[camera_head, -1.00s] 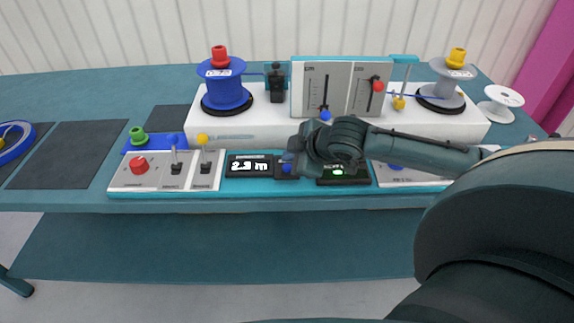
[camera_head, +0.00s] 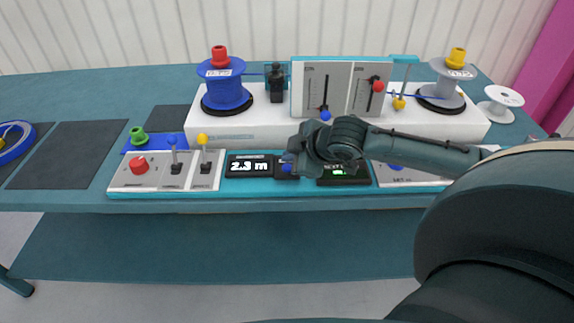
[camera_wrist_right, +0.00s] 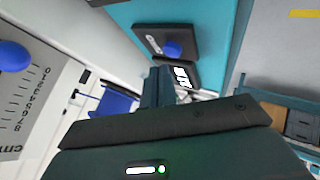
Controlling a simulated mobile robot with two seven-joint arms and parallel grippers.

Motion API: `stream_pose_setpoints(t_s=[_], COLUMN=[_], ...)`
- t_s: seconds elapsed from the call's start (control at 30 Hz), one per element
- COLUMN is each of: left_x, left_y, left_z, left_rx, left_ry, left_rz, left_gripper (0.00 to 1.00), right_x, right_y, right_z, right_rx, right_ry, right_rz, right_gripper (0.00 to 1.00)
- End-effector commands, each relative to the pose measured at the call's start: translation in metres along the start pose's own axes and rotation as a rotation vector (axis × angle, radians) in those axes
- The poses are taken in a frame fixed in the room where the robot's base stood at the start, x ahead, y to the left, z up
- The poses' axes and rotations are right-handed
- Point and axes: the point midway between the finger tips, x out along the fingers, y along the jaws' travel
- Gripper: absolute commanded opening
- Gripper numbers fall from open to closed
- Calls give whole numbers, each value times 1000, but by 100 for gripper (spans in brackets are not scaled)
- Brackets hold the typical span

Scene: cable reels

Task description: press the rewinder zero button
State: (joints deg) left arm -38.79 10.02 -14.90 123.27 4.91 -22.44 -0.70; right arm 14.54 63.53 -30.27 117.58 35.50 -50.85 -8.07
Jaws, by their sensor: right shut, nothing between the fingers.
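The blue zero button (camera_head: 287,168) sits on a small dark box between the black length display (camera_head: 249,166), which reads about 2.3 m, and another dark display box. My right gripper (camera_head: 292,158) is shut and empty, its tip close above and behind the button in the head view. In the right wrist view the shut fingers (camera_wrist_right: 160,86) point toward the displays, and a blue button (camera_wrist_right: 172,48) on a dark box shows beyond them. I cannot tell whether the tip touches the button. My left gripper is not in view.
Levers (camera_head: 204,152) and a red button (camera_head: 139,165) stand on the white panel to the left. Behind are a blue reel (camera_head: 226,92), a grey slider panel (camera_head: 322,88) and a grey reel (camera_head: 448,90). A dark display box (camera_head: 344,177) lies under my right forearm.

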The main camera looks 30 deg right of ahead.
Motion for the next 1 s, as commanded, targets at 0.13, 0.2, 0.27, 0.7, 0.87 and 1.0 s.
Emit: stream_pose_setpoints(t_s=[0.13, 0.2, 0.27, 0.7, 0.87, 1.0], left_x=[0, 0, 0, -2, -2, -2], left_y=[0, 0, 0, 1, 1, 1], left_z=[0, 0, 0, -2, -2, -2], left_rx=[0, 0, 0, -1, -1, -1], left_ry=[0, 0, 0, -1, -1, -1], left_rz=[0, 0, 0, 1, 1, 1], left_gripper=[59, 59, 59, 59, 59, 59], right_x=[0, 0, 0, 6, 6, 7], right_y=[0, 0, 0, -4, -4, -5], right_z=[0, 0, 0, 4, 4, 5], right_rx=[0, 0, 0, 0, 0, 0], right_ry=[0, 0, 0, 0, 0, 0], right_rz=[0, 0, 0, 0, 0, 0], right_gripper=[0, 0, 0, 0, 0, 0])
